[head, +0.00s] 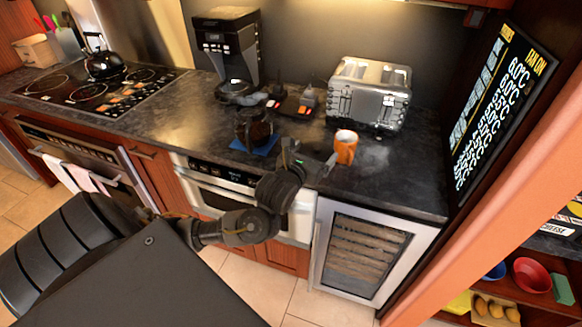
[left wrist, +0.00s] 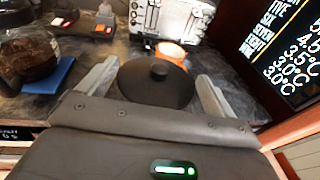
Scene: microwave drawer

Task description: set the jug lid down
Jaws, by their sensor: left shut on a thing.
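My left gripper (head: 316,167) is over the counter in front of the orange mug. In the left wrist view, a round black lid with a small knob, the jug lid (left wrist: 158,82), sits between the gripper's two grey fingers (left wrist: 155,84), which are shut on it. In the head view I cannot make the lid out clearly. The glass jug (head: 258,130) with dark contents stands upright on a blue mat (head: 237,146), left of the gripper. The jug also shows at the left of the left wrist view (left wrist: 28,58). My right gripper is not in view.
The orange mug (head: 345,147) stands just beyond the gripper, with a silver toaster (head: 368,95) behind it. A coffee maker (head: 228,50) and small dark items with red parts (head: 296,103) are at the back. Dark counter (head: 405,180) is clear to the right.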

